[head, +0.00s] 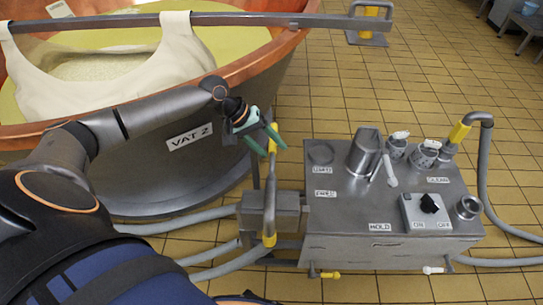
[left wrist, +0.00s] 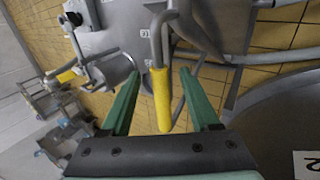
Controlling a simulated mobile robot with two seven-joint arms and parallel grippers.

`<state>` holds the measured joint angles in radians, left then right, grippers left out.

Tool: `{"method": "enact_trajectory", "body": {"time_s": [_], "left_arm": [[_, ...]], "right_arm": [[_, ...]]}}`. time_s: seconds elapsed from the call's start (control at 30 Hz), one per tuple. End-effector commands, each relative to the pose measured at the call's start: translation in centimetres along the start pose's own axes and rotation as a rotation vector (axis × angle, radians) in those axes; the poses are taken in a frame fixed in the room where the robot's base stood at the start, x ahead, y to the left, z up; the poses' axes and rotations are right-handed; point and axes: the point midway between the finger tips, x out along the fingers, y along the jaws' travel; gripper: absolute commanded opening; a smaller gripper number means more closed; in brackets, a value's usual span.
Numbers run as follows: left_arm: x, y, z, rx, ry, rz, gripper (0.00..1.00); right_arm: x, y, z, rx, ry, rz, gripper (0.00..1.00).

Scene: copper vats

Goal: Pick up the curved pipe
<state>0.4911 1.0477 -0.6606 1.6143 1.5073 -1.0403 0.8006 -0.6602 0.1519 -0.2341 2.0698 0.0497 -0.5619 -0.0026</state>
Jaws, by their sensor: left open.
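The curved pipe (head: 269,195) is a grey bent tube with yellow sleeves, standing upright at the left side of the steel machine. In the left wrist view its yellow sleeve (left wrist: 162,98) lies between the two green fingers, with a gap on each side. My left gripper (head: 274,149) is open around the pipe's upper end, beside the vat wall. It also shows in the left wrist view (left wrist: 159,74), holding nothing. My right gripper is not in view.
The copper-rimmed vat (head: 185,183), labelled VAT 2, stands close behind my left arm. The steel machine (head: 345,220) carries a switch box (head: 424,212) and several fittings. A hose (head: 484,165) curves at its right. Tiled floor (head: 430,80) lies free behind it.

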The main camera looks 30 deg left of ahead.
Motion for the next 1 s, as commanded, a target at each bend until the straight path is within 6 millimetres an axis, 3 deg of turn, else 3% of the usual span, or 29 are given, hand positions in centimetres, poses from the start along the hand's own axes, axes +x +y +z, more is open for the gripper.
{"method": "enact_trajectory", "body": {"time_s": [0.1,0.33,0.87,1.0], "left_arm": [[1.6,-0.05,-0.01,0.0,0.0,0.001,0.62],[1.65,-0.05,-0.05,0.0,0.002,-0.001,0.62],[1.64,-0.08,-0.01,0.0,0.001,-0.001,0.02],[1.64,-0.09,-0.01,0.0,0.001,-0.001,0.0]], "right_arm": [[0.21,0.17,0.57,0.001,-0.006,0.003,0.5],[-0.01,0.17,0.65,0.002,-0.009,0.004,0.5],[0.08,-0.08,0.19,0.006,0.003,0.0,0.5],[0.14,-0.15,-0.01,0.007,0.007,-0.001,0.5]]}}
